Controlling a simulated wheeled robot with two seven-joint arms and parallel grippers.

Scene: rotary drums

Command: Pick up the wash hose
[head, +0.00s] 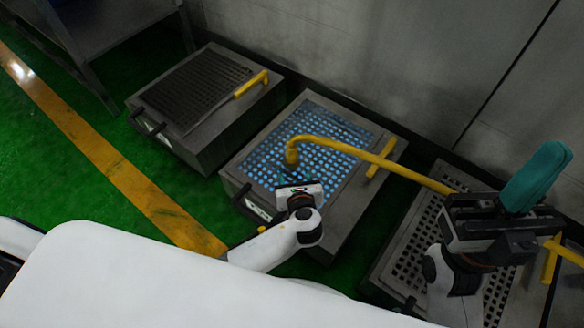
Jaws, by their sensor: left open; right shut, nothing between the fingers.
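A yellow hose-like pipe (345,148), which looks like the wash hose, runs above the middle box, its bent end at the left pointing down. It passes right behind my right gripper, where part is hidden. My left gripper (291,178) is open over the middle box's blue-lit perforated top, just below the bent end in the picture. No hold on the pipe shows. My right gripper (492,205) is shut and holds nothing. A teal block-like piece (537,177) shows right beside and above it; I cannot tell whether they touch.
Three grey boxes with perforated tops stand along the wall: left box (147,138), middle box (340,222) and right box (385,270). The left box has a yellow handle (251,84). A metal table (105,25) stands at upper left. Green floor (60,165) is clear at left.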

